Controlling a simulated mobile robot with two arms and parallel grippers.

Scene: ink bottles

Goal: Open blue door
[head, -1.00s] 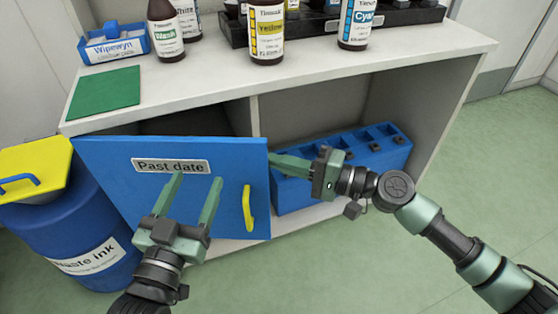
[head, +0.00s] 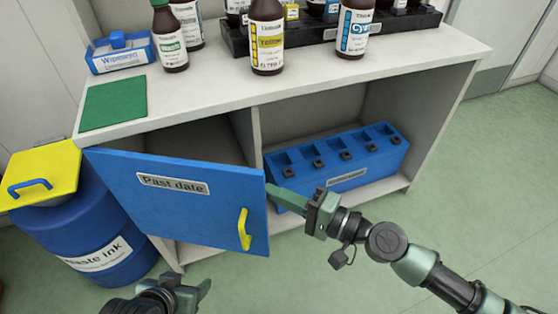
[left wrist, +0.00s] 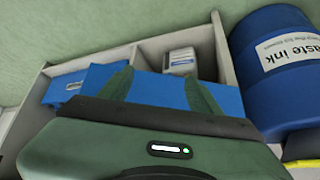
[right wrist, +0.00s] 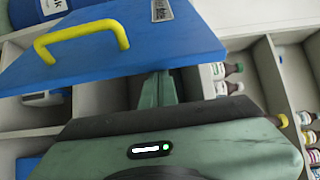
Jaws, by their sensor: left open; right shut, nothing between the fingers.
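The blue door (head: 180,212), labelled "Past date", stands partly open on the left half of the cabinet, its free edge swung out to the front. Its yellow handle (head: 245,229) is near that edge. My right gripper (head: 282,196) is shut and empty, its fingertips at the door's free edge, partly behind it. In the right wrist view the closed fingers (right wrist: 158,90) meet the door's edge; exact contact is unclear. My left gripper (head: 190,290) is open and empty, low in front of the door. The left wrist view shows the door (left wrist: 150,88) beyond its spread fingers.
A blue waste ink drum (head: 80,225) with a yellow lid (head: 45,170) stands left of the door. A blue rack (head: 340,175) sits in the open right compartment. Bottles, a green mat (head: 112,104) and a wipes box (head: 118,54) are on top. Floor at right is clear.

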